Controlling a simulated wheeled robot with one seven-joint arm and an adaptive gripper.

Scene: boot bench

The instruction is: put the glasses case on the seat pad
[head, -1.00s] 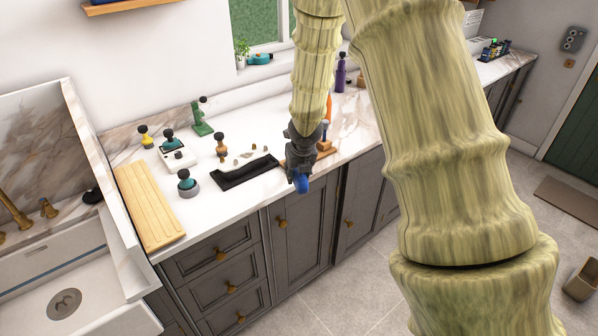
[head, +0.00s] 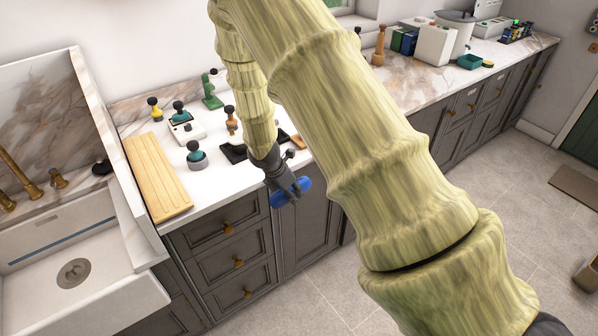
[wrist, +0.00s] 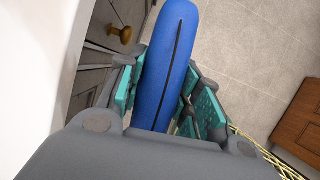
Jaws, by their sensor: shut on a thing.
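A long, rounded blue case with a dark seam, which looks like the glasses case (wrist: 168,70), is held between the teal-padded fingers of my gripper (wrist: 165,95) in the wrist view. In the head view my gripper (head: 284,186) is shut on the blue case (head: 291,193), which sticks out past the fingers. Gripper and case are in front of the grey cabinet doors, near the counter's front edge and over the floor side. I cannot make out a seat pad in either view.
The white counter (head: 180,150) carries a wooden board (head: 157,178), a green stand (head: 211,90) and several knobbed tools. A sink (head: 95,285) is at left. Cabinet handles stick out near my gripper. My arm hides the middle counter. Tiled floor (head: 490,200) at right is largely clear.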

